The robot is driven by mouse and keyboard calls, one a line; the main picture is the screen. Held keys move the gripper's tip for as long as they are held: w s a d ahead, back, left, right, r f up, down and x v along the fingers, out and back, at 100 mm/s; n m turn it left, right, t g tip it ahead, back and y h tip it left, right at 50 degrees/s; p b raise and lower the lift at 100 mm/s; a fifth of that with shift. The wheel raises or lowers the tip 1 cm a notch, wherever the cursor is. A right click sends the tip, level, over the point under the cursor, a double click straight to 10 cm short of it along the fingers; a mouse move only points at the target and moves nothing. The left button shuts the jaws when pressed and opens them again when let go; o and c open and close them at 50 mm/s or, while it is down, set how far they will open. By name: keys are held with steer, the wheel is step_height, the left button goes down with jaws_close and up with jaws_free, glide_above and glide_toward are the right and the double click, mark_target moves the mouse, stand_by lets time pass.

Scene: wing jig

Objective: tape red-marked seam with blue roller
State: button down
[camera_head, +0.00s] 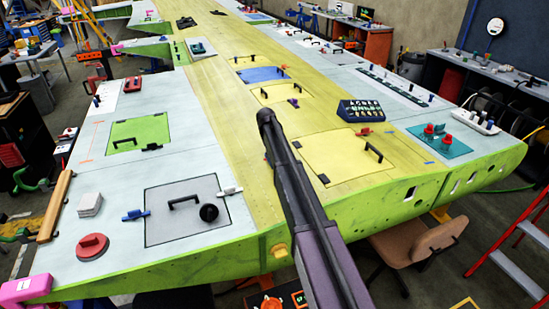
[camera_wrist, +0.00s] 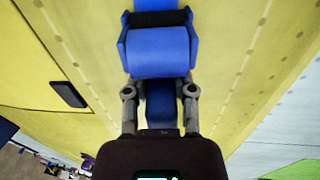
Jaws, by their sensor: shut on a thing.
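The blue roller (camera_wrist: 160,52) fills the top middle of the wrist view, with a dark band across its far end. My gripper (camera_wrist: 160,92) is shut on it, one grey finger on each side. Yellow wing skin shows beneath the roller; I cannot tell whether they touch. In the head view my dark arm reaches over the middle of the wing, and the gripper and roller are hidden. A thin orange-red line, the likely red-marked seam (camera_head: 91,141), runs along the pale left panel, left of the green hatch (camera_head: 139,134).
A grey hatch (camera_head: 187,209) with a black knob, a red round object (camera_head: 92,246) and a white stack (camera_head: 90,204) are on the near left wing. A dark button box (camera_head: 361,111) is right of my arm. A red ladder (camera_head: 515,245) stands at the right.

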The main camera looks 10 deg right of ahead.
steer(key=shift+w+a, duration=0.2)
steer(key=shift+w, duration=0.5)
steer(key=shift+f, duration=0.1)
steer(key=shift+s, duration=0.25)
steer(key=shift+s+d, duration=0.2)
steer(key=shift+s, duration=0.55)
steer(key=shift+s+d, duration=0.2)
steer(key=shift+s, duration=0.55)
steer(key=shift+s, duration=0.1)
steer(key=shift+s+d, duration=0.2)
steer(key=shift+s, duration=0.65)
steer(key=shift+s+d, duration=0.2)
steer(key=shift+s, duration=0.6)
steer(key=shift+s, duration=0.15)
steer(key=shift+s+d, duration=0.2)
steer(key=shift+s, duration=0.55)
steer(key=shift+s+d, duration=0.15)
steer(key=shift+s, duration=0.55)
steer(key=shift+s, duration=0.1)
